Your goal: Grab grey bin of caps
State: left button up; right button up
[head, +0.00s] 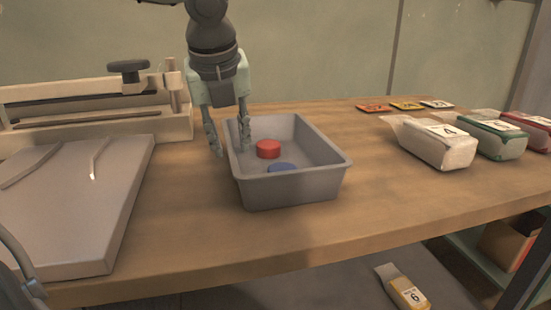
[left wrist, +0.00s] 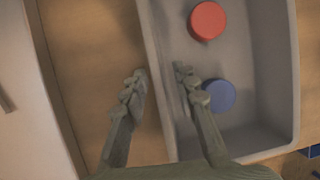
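The grey bin (head: 293,192) stands on the wooden table in the head view, with a red cap (head: 268,149) and a blue cap (head: 282,168) inside. My left gripper (head: 231,146) is open at the bin's left wall, one finger outside the bin and the other over its inside. In the left wrist view, the fingers (left wrist: 160,85) lie on either side of the bin's left wall (left wrist: 158,60). The red cap (left wrist: 208,20) and blue cap (left wrist: 219,96) show there too. I cannot tell whether the fingers touch the wall. My right gripper is not in view.
A vacuum sealer (head: 95,105) with a grey plate (head: 75,200) stands left of the bin. White (head: 440,146), green (head: 497,138) and red (head: 533,128) numbered packs lie at right. Numbered cards (head: 406,105) lie at the back. Table space in front of the bin is clear.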

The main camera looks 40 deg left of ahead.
pick_arm(q)
jog(key=shift+x, duration=1.25)
grip_shut()
jog(key=shift+r, duration=0.15)
